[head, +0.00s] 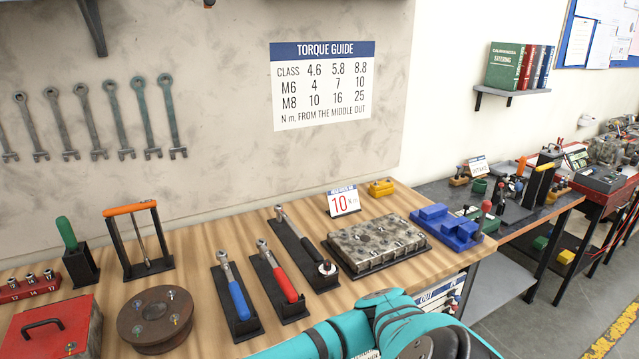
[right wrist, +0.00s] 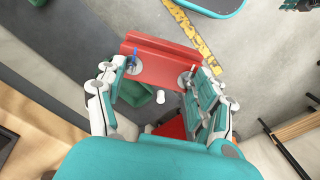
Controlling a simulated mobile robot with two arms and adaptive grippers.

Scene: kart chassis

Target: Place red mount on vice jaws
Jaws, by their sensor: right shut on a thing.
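In the right wrist view, my right gripper (right wrist: 160,75) is shut on the red mount (right wrist: 152,58), a long red piece with a raised ridge along its far side. Its fingers hold the mount near the two ends. A small blue-topped pin and a round metal spot show at those ends. The mount is above the floor in that view. The gripper and the mount do not show in the head view, where only teal arm links of mine cross the bottom. I cannot make out the vice jaws in either view. My left gripper is in neither view.
A wooden bench (head: 195,259) holds torque wrenches, a metal engine block (head: 377,245), a blue fixture (head: 447,229) and a red toolbox (head: 50,335). A dark bench (head: 540,210) with small parts stands at right. In the right wrist view, a green object (right wrist: 136,94) lies below the mount.

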